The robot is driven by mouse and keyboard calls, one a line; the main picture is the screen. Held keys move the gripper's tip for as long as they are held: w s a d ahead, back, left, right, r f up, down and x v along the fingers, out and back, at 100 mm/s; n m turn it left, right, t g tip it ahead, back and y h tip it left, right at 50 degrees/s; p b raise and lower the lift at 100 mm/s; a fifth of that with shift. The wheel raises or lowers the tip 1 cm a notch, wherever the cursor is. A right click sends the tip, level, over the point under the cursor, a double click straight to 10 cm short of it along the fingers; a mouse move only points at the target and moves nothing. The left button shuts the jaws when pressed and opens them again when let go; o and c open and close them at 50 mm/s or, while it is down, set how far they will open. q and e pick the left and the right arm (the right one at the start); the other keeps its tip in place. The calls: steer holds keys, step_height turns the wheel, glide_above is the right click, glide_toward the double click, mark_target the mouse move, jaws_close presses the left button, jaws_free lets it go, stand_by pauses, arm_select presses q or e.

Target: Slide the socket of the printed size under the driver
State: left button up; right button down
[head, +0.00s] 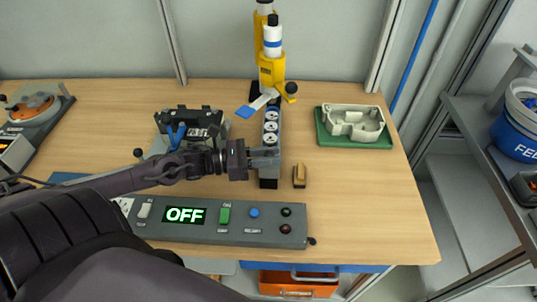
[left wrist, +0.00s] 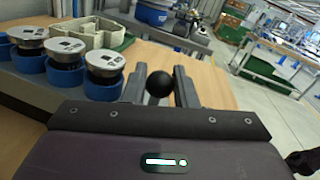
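The yellow driver (head: 271,68) stands at the back of the table, with a white and blue upper part. Below it, a row of round sockets (head: 270,127) with silver tops sits in a narrow grey rack running front to back. In the left wrist view the sockets (left wrist: 66,62) sit in blue rings at the left; their printing is too small to read. My left gripper (head: 266,158) is at the rack's front part. Its fingers stand apart either side of a black ball knob (left wrist: 159,84), with narrow gaps visible. My right gripper is not in view.
A grey control panel (head: 232,236) reading OFF lies along the front edge. A black device (head: 189,123) stands left of the rack. A green tray (head: 325,138) with a pale casting (head: 354,120) is at right. A small brown block (head: 299,176) lies nearby. The table's right front is clear.

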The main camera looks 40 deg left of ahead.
mark_target(270, 144)
arm_select(q)
jaws_close()
steer(key=w+b, duration=0.1)
steer(key=w+a+b, duration=0.2)
steer(key=b, duration=0.1)
steer(key=shift+w+f, duration=0.25)
steer(key=shift+w, duration=0.05)
steer(key=shift+w+a, duration=0.25)
steer(key=shift+r, duration=0.25)
steer(key=shift+o, duration=1.7)
jaws_free()
steer(key=shift+s, duration=0.1)
